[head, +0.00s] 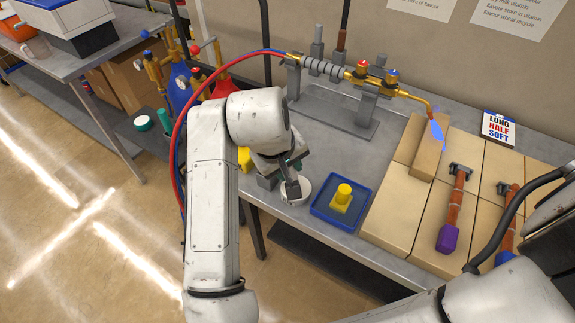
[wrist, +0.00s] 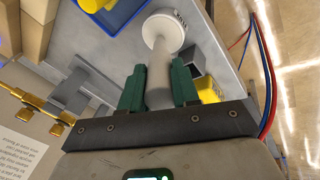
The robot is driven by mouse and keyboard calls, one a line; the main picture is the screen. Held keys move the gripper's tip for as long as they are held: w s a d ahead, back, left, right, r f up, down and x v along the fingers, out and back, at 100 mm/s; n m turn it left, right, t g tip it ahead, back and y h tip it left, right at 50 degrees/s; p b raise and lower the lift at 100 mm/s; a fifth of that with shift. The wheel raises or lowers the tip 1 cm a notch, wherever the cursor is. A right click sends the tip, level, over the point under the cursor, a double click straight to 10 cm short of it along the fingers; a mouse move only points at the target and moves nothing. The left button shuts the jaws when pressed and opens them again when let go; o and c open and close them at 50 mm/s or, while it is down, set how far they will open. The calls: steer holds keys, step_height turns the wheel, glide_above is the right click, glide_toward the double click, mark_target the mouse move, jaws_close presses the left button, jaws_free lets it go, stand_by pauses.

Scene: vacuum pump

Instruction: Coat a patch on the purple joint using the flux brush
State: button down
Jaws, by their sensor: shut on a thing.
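The purple joint (head: 447,238) is the purple end of a copper pipe lying on tan bricks at the right of the head view. My gripper (head: 290,166) is over the bench's front edge, left of the bricks and well apart from the joint. In the wrist view its green fingers (wrist: 159,88) are shut on a pale grey handle (wrist: 160,70), which I take as the flux brush. The handle runs into a small white pot (wrist: 166,20), also in the head view (head: 304,189). The brush tip is hidden.
A blue tray (head: 318,208) with a yellow block (head: 341,199) stands between pot and bricks. A torch with a blue flame (head: 437,127) points at an upright brick (head: 427,155). A second pipe with a blue end (head: 503,257) lies right of the purple one.

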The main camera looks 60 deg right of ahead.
steer(key=shift+f, duration=0.1)
steer(key=shift+r+p, duration=1.8)
steer(key=shift+r, duration=1.75)
